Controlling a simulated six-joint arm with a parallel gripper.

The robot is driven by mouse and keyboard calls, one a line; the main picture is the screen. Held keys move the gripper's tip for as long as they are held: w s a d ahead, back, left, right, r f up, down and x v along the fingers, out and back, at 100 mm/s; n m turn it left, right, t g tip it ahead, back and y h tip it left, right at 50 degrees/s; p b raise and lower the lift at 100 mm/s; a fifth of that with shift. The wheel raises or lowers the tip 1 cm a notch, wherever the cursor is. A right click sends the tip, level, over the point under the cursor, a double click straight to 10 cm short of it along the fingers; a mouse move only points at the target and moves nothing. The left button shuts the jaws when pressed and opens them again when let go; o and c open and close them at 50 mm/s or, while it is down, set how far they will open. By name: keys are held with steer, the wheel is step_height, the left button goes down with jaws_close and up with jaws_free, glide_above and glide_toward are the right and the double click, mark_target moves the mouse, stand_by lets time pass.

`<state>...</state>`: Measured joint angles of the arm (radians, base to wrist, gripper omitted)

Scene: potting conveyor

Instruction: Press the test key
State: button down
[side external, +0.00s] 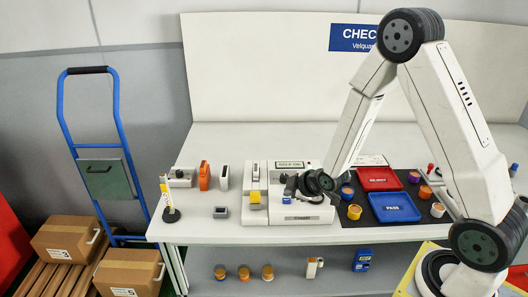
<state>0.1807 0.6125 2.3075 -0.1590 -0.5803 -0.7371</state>
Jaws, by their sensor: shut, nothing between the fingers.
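A white test device (262,218) with a small display (290,165) stands on the table; the display text is too small to read surely. A small blue part (286,200) shows on its front right, low beside my gripper; I cannot tell whether it is the test key. My gripper (289,188) is shut and empty, over the right half of the device. It hides part of the device's top, and I cannot tell whether it touches anything.
A red tray (380,179) and a blue tray (394,207) lie on a black mat right of the device, with several small pots around them. An orange tool (204,176) and a yellow-and-white post (168,199) stand at left.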

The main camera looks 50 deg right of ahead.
mark_target(289, 201)
steer(key=shift+r, duration=0.1)
steer(key=shift+r, duration=2.4)
steer(key=shift+s+a+r+m, duration=0.2)
steer(key=shift+s+m, duration=0.1)
steer(key=shift+s, duration=0.1)
steer(key=s+a+r+m+g, duration=0.1)
steer(key=s+a+m+g, duration=0.2)
steer(key=s, duration=0.4)
steer(key=s+a+r+m+g, duration=0.1)
steer(key=s+a+m+g, duration=0.2)
steer(key=s, duration=0.4)
steer(key=shift+r+m+g, duration=0.3)
steer(key=shift+r+m, duration=0.1)
steer(key=shift+m, duration=0.5)
